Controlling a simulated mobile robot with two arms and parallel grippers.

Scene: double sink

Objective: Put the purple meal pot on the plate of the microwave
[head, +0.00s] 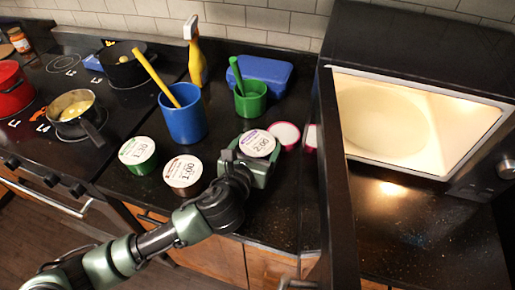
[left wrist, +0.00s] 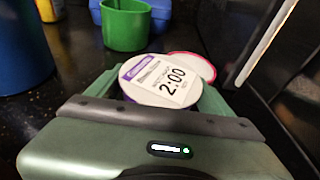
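The purple meal pot (head: 258,143), with a white lid marked 2:00, is between the fingers of my left gripper (head: 252,160) on the counter left of the microwave. In the left wrist view, the pot (left wrist: 160,78) has one green finger close on each side; I cannot tell whether they press on it or whether it is lifted. The microwave (head: 430,45) stands open and lit, with its pale round plate (head: 385,120) inside and bare. My right gripper is not in view.
The open microwave door (head: 335,190) stands edge-on between the pot and the cavity. A red-rimmed pot (head: 285,133) is close behind the purple one. A brown pot (head: 183,172), a green pot (head: 138,152) and a blue cup (head: 183,115) stand to the left. Counter before the microwave is clear.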

